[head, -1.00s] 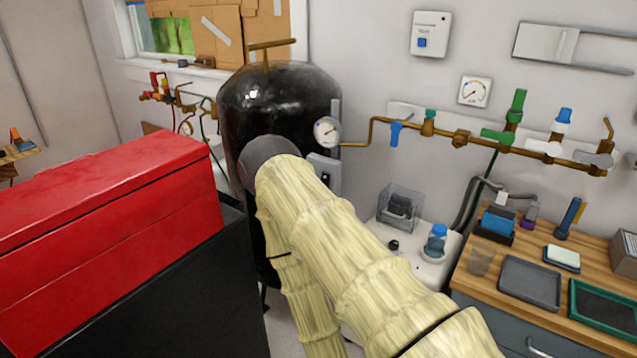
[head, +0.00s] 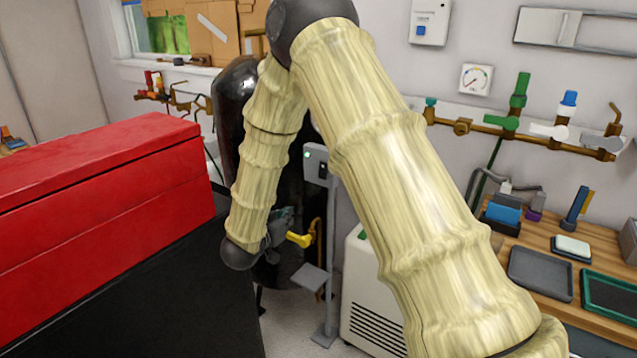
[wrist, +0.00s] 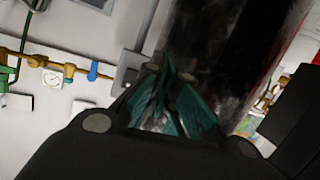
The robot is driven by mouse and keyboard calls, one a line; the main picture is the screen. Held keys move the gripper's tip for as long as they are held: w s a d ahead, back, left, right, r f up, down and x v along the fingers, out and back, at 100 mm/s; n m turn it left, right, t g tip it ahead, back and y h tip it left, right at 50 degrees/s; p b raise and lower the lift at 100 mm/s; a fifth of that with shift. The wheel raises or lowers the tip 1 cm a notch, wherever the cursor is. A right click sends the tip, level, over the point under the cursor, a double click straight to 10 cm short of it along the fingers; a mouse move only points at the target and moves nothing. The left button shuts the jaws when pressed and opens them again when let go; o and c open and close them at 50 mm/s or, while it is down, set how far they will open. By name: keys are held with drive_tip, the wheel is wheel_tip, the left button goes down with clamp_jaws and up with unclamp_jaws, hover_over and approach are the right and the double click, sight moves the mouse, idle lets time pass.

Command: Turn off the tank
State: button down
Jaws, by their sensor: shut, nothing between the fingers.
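The tall black tank (head: 232,92) stands behind my arm in the head view, its middle and top partly hidden. A grey box (head: 316,163) with a small green light and a dark switch is at the tank's right side. A yellow lever (head: 300,239) sits low by a brass pipe at the tank. My gripper (head: 284,222) is shut and empty, close to the yellow lever and left of it; I cannot tell whether they touch. In the wrist view my teal-tipped fingers (wrist: 180,88) are in front of the dark tank (wrist: 240,60).
A red toolbox (head: 100,190) on a dark cabinet stands close on the left. A white unit (head: 370,300) is on the right, beside a wooden bench (head: 545,238) with trays. Wall pipes (head: 480,126) with coloured valves run behind. A grey stand (head: 325,290) is near the lever.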

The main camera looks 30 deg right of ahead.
sight(324, 171)
wheel_tip(324, 171, up, 9)
drive_tip(key=d+m+g+h, duration=0.2)
drive_tip(key=m, duration=0.1)
drive_tip(key=shift+w+m+g+h+b, duration=0.3)
drive_tip(key=shift+w+g+b, duration=0.1)
drive_tip(key=shift+b, duration=0.05)
drive_tip(key=shift+d, duration=0.1)
drive_tip(key=p+x, duration=0.1)
drive_tip(key=x, duration=1.3)
drive_tip(key=shift+w, duration=0.15)
